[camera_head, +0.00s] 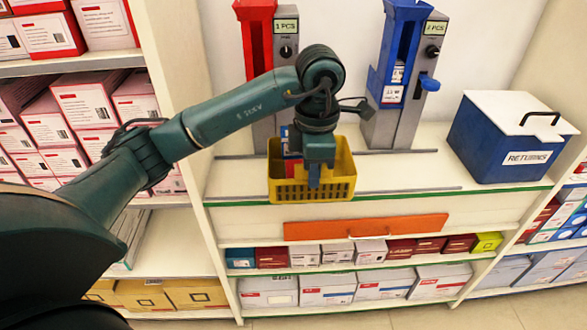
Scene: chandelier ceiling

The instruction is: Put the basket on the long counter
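The yellow basket (338,188) is in the middle of the head view, upright, with slotted sides. Something red and blue shows inside it, partly hidden by my gripper. My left gripper (314,178) reaches down over the basket's near wall, with one finger in front of that wall. It appears shut on the near rim; the inner finger is hidden. The long counter (430,172) is the white surface with a green front edge. The basket overlaps that edge in the picture, and I cannot tell whether its bottom touches the counter. My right gripper is not in view.
A red dispenser (257,40) and a blue dispenser (401,60) stand at the counter's back. A blue returns box (495,145) with a white lid stands at the right. An orange panel (365,227) and shelves of boxes are below. The counter between basket and returns box is mostly clear.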

